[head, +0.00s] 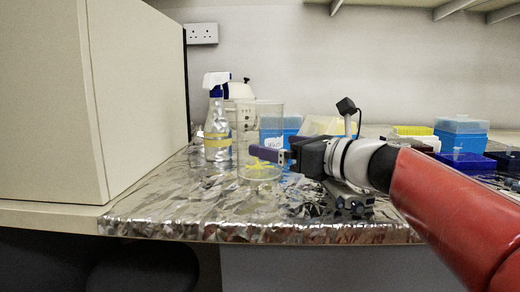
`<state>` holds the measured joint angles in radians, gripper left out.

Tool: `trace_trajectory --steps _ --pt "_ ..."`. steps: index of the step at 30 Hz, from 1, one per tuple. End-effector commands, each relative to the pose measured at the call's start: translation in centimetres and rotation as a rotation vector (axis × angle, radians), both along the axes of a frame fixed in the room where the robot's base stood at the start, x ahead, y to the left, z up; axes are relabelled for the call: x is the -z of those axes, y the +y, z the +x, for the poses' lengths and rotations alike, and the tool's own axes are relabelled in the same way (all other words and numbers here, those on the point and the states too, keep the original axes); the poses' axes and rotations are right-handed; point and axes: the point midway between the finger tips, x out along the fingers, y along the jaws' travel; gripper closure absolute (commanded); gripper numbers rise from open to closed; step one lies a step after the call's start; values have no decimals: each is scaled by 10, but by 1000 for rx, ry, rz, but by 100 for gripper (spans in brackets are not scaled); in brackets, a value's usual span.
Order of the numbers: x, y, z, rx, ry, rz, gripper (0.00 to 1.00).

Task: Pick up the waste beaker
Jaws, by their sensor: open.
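The waste beaker (259,120) is a tall clear vessel standing upright on the foil-covered bench, left of centre in the head view. Something yellow shows at its bottom. My gripper (268,153) reaches in from the right at about the beaker's lower middle. It is open, and one purple finger shows clearly against the beaker's outline. I cannot tell whether the finger is in front of the beaker, beside it or touching it. The other finger is hard to make out.
A spray bottle (217,122) stands just left of the beaker. A large cream cabinet (60,100) fills the left side. Blue boxes (461,136) stand at the right, behind my arm. Foil (160,208) in front of the beaker is clear to the bench edge.

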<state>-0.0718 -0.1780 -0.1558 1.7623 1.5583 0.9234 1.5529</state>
Motion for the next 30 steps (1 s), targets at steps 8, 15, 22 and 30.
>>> trace_trajectory --steps 8,15,22,30 --pt "0 15 13 -2 2 -2 0" --pt "0 40 35 -4 4 -2 0" --pt "-1 49 44 0 1 -1 0" --pt "0 48 43 -1 1 -1 24"
